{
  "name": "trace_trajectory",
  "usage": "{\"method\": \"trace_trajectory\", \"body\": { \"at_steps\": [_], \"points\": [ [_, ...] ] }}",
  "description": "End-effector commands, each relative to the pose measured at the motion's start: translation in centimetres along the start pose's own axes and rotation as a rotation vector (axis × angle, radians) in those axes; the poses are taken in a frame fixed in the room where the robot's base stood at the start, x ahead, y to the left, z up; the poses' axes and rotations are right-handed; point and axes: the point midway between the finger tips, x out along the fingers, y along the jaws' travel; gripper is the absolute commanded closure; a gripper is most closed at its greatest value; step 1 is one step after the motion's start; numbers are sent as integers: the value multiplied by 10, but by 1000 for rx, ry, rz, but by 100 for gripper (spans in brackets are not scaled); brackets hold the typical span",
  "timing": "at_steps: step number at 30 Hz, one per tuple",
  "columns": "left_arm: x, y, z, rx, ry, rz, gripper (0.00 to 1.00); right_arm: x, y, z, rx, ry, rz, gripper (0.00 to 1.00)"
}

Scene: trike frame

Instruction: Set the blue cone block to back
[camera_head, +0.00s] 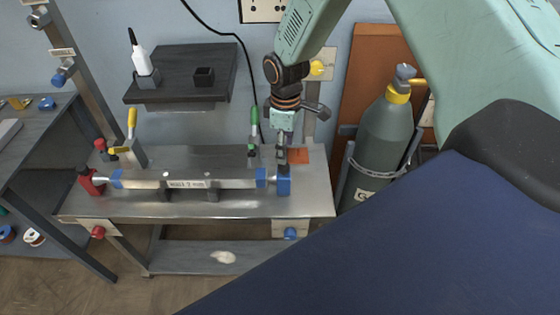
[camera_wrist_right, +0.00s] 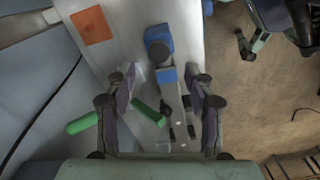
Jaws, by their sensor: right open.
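The blue cone block (camera_head: 284,183) stands at the right end of the silver tube (camera_head: 212,184) on the steel bench. A blue collar sits on the tube beside it. In the wrist view the blue block (camera_wrist_right: 158,40) shows with a dark round knob on it, beyond the fingertips. My right gripper (camera_head: 283,154) hangs above and behind the block in the head view. In the wrist view its fingers (camera_wrist_right: 163,78) are spread apart, either side of the tube end and blue collar, with nothing visibly held. My left gripper is out of view.
A red block (camera_head: 91,182) stands at the tube's left end. A green-handled tool (camera_wrist_right: 84,123) lies near the fingers. An orange patch (camera_head: 298,156) is on the bench. A gas cylinder (camera_head: 377,145) stands right of the bench; a dark shelf (camera_head: 180,60) is behind.

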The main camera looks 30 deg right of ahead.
Motion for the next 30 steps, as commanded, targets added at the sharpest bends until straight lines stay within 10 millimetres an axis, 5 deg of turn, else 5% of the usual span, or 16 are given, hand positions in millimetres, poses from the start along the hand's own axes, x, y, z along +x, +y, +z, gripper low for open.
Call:
{"method": "trace_trajectory", "body": {
  "at_steps": [13,24,30],
  "points": [
    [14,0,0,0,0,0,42,64,1,-4,-2,0,0,46],
    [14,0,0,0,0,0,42,68,2,-7,-3,1,1,46],
    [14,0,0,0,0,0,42,68,2,-7,-3,1,1,63]
  ]
}}
